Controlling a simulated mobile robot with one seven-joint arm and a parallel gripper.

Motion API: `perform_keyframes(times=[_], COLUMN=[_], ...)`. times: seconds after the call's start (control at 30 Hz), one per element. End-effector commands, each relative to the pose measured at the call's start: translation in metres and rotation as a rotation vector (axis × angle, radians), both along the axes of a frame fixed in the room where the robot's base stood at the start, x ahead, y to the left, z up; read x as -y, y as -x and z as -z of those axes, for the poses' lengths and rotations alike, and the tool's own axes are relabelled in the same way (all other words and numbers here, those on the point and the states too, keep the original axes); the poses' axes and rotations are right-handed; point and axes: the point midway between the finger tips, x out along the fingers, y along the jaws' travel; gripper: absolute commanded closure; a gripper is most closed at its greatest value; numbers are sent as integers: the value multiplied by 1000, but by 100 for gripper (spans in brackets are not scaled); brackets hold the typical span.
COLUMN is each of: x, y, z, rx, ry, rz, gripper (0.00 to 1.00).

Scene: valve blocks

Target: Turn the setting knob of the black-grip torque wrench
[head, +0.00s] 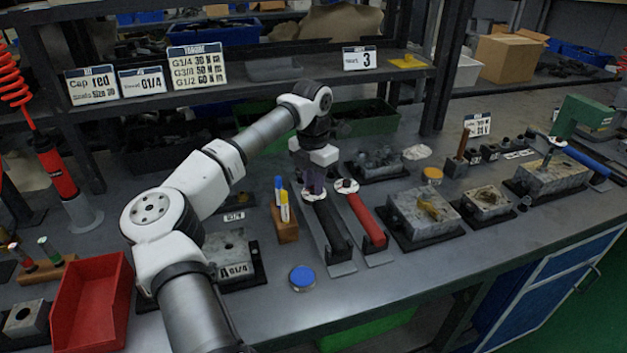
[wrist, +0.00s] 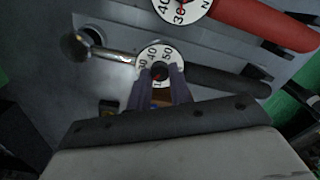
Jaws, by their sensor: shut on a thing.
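The black-grip torque wrench (head: 331,228) lies on its cradle on the bench, left of the red-grip torque wrench (head: 364,217). In the wrist view its black grip (wrist: 230,80) points right and its metal shaft (wrist: 113,55) points left. Its white dial (wrist: 173,53) shows numbers such as 40 and 50. My gripper (wrist: 160,78) is shut on the setting knob (wrist: 160,73) at the dial's centre; the fingers partly hide the knob and the dial's lower part. In the head view my gripper (head: 315,187) is over the wrench's far end.
The red-grip wrench lies close alongside, with its own dial (wrist: 181,8). A wooden holder with markers (head: 285,222) stands just left of the black-grip wrench. Metal valve blocks (head: 423,213) sit to the right. A blue round cap (head: 302,277) lies in front, with bare bench around it.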

Motion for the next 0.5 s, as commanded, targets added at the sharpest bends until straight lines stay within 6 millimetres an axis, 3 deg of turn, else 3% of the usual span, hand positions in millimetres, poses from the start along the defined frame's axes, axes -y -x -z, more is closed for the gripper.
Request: perform_keyframes(times=[0.5], x=[0], y=[-1], z=[-2], rx=[1], ry=[0], rz=[489], gripper=[100])
